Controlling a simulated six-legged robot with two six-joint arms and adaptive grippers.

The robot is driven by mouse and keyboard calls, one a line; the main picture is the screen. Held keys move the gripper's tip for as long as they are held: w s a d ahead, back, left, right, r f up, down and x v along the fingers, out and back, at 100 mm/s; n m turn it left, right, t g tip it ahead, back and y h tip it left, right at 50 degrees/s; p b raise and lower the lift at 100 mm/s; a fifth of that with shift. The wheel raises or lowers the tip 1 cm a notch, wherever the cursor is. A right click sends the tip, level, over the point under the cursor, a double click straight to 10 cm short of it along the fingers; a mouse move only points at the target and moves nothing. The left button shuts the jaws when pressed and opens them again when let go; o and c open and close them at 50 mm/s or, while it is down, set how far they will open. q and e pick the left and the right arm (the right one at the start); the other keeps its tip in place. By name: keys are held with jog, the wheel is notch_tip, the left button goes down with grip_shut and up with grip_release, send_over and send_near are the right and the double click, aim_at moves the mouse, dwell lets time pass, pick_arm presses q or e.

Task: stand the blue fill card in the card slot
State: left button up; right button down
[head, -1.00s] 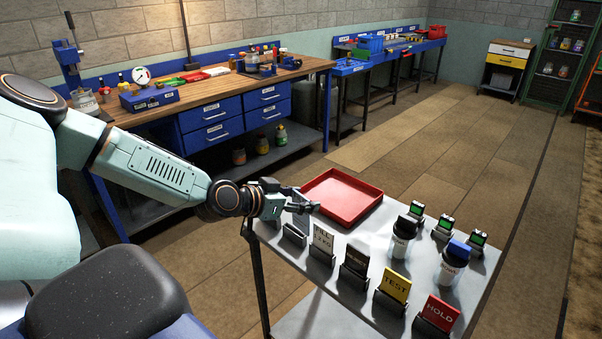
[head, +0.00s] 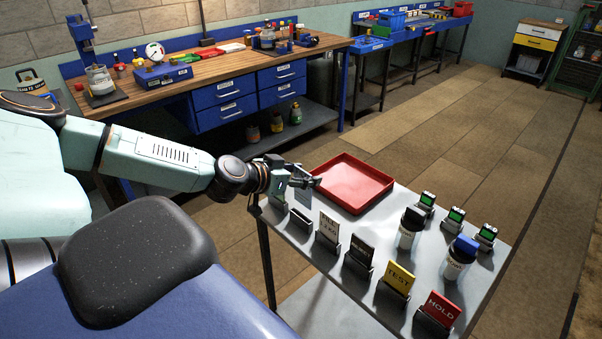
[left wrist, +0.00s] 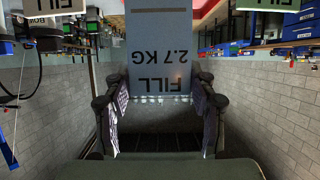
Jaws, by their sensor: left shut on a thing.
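The blue-grey fill card (left wrist: 158,40) is held in my left gripper (left wrist: 159,97). In the left wrist view it reads "FILL 2.7 KG" upside down, with the fingers on either side of it. In the head view my left gripper (head: 311,183) is over the far left corner of the grey table, and the card (head: 303,198) hangs below it, partly hidden by the fingers. The empty dark card slot (head: 301,222) stands just below the card. The card appears above the slot; whether they touch I cannot tell. My right gripper is not in view.
Beside the slot stand holders with a white fill card (head: 329,228), a dark card (head: 361,250), a yellow TEST card (head: 400,279) and a red HOLD card (head: 442,308). A red tray (head: 353,205) lies behind. Jars and small green-screened devices (head: 456,217) stand to the right.

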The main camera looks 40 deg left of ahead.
aim_at(301, 193)
pick_arm(q)
jog(key=shift+w+d+f, duration=0.1)
jog(key=shift+d+f, duration=0.15)
jog(key=shift+f, duration=0.1)
jog(key=shift+f+b, duration=0.2)
jog(key=shift+b, duration=0.25)
notch_tip(301, 193, down, 3)
jog(key=shift+a+r+b, duration=0.1)
jog(key=shift+a+b, duration=0.05)
jog(key=shift+b, duration=1.05)
jog(key=shift+f, duration=0.2)
jog(key=shift+s+a+f+b, duration=0.35)
jog(key=shift+s+f+b, duration=0.2)
jog(key=shift+b, duration=0.25)
jog(key=shift+w+f, duration=0.1)
jog(key=shift+f, duration=0.1)
jog(key=shift+w+d+f+b, duration=0.15)
jog(key=shift+w+d+b, duration=0.1)
jog(key=shift+d+b, duration=0.05)
jog(key=shift+s+a, duration=0.2)
jog(key=shift+a, duration=0.05)
